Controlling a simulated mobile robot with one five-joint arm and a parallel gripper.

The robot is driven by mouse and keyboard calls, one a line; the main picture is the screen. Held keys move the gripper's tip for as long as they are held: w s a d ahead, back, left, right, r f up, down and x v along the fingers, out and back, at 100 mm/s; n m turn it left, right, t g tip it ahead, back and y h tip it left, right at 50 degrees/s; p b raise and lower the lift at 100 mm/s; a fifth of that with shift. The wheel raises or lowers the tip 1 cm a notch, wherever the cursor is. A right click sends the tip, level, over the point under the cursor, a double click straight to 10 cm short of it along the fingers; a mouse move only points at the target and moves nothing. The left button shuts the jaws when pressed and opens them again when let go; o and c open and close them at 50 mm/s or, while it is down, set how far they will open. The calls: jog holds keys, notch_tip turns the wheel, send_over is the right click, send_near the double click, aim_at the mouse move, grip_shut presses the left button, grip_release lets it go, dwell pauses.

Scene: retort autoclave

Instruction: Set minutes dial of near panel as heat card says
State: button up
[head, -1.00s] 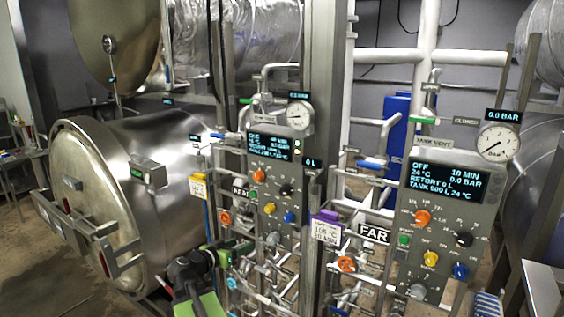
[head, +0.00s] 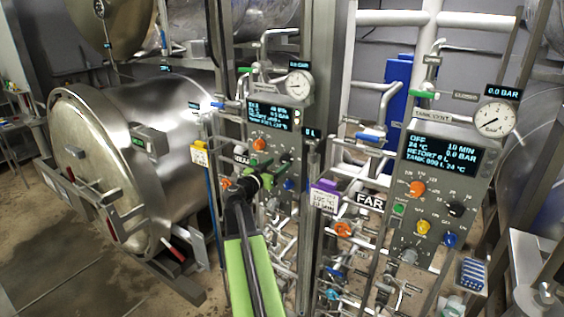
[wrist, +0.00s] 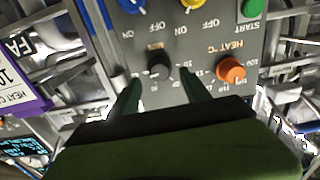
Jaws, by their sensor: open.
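The near panel (head: 272,100) is the grey control box left of centre in the head view. Its black minutes dial (wrist: 160,66) shows in the wrist view, upside down, left of the orange heat dial (wrist: 231,69). My gripper (wrist: 158,88) is open, its two green fingers pointing at the panel on either side of the black dial. I cannot tell whether they reach around it. In the head view my gripper (head: 268,181) is in front of the panel's lower part. A yellow card (head: 200,154) hangs left of it; its print is too small to read.
The far panel (head: 440,180) stands right, its screen reading OFF, 10 MIN. A purple card (head: 325,197) hangs between the panels beside the FAR label (head: 370,201); it shows in the wrist view as HEAT C (wrist: 20,95). Pipes and valves crowd below. The steel retort (head: 150,150) stands left.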

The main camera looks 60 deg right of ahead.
aim_at(282, 161)
jog(key=d, duration=0.4)
jog(key=shift+d, duration=0.3)
